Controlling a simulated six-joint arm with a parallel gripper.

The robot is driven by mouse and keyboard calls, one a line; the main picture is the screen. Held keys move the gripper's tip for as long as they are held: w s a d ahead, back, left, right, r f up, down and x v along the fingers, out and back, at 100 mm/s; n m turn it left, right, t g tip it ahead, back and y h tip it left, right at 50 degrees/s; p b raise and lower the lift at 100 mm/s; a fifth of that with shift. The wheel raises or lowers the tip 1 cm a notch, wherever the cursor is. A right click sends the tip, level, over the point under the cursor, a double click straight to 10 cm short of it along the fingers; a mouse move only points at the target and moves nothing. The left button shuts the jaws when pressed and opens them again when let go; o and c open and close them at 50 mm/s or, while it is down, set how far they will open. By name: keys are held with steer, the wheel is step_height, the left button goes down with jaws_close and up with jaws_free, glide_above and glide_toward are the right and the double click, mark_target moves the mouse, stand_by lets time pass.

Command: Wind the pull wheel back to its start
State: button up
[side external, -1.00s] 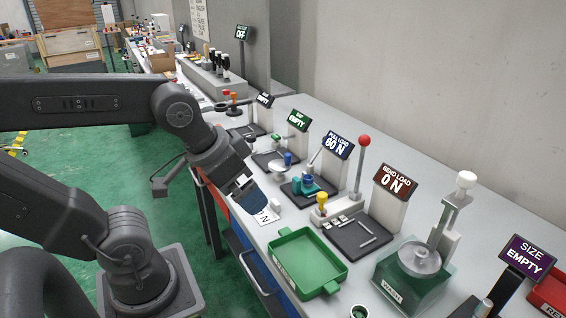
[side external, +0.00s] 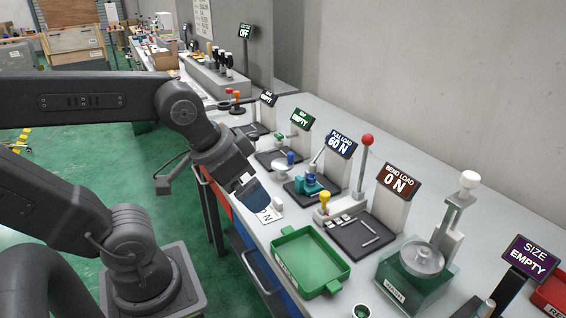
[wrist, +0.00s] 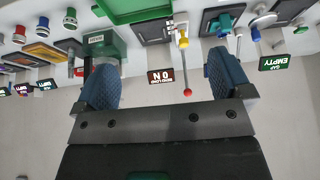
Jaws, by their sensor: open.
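In the wrist view the teal and blue part (wrist: 222,22) shows near the top right. My gripper (side external: 256,198) hangs above the bench's front edge, left of the station and apart from it. Its blue fingers are wide open and empty, as the wrist view also shows (wrist: 164,75).
A bend station (side external: 395,185) with a red-knobbed lever stands to the right. A green tray (side external: 347,267) lies in front of it. The gap station sign (side external: 299,119) is to the left. A green-based vise-like device (side external: 405,283) and a size sign (side external: 530,258) stand further right.

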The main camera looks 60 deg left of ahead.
steer(key=w+a+r+m+g, duration=0.2)
steer(key=w+a+r+m, duration=0.15)
steer(key=w, duration=0.35)
steer(key=m+g+h, duration=0.3)
steer(key=m, duration=0.6)
glide_above(282, 163)
steer(key=s+d, duration=0.2)
steer(key=d, duration=0.2)
step_height(282, 163, down, 4)
steer(key=w+a+f+m+h, duration=0.15)
steer(key=a+f+m, duration=0.25)
steer(key=a, duration=0.5)
steer(key=x, duration=1.3)
steer(key=shift+f, duration=0.35)
steer(key=shift+c, duration=0.4)
steer(key=c, duration=0.8)
steer(key=shift+n, duration=0.25)
steer(key=shift+c, duration=0.2)
steer(key=shift+s, duration=0.1)
